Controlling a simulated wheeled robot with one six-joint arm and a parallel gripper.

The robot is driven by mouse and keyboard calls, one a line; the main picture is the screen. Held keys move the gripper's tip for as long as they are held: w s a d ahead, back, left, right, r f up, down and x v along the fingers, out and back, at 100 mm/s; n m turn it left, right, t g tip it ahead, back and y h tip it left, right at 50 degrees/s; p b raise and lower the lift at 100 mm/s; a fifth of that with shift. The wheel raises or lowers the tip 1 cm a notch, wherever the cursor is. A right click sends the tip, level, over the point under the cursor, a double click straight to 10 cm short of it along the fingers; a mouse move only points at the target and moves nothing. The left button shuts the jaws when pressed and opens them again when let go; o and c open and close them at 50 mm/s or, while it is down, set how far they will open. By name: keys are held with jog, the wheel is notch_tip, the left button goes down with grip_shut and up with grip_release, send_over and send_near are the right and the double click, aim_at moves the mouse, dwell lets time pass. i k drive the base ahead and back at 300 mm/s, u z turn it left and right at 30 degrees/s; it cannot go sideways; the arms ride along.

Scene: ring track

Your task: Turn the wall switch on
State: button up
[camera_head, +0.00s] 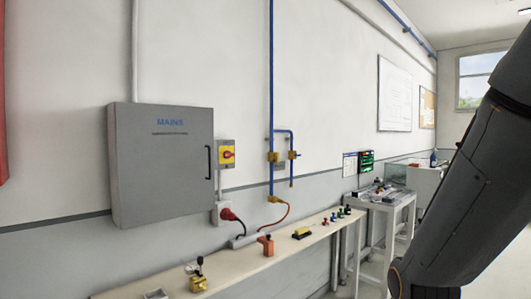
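My gripper is outside the picture.
The MAINS cabinet (160,160) juts from the wall. A red plug (229,214) sits below the switch. A long ledge (225,270) below carries small fittings, including an orange block (266,245). A blue pipe (271,90) runs down the wall. A bench (382,205) stands farther right.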

aim_at(227, 154)
jog(key=z, duration=0.15)
jog(key=i, duration=0.75)
jog(key=u, duration=0.6)
jog(key=i, duration=0.65)
jog(key=u, duration=0.5)
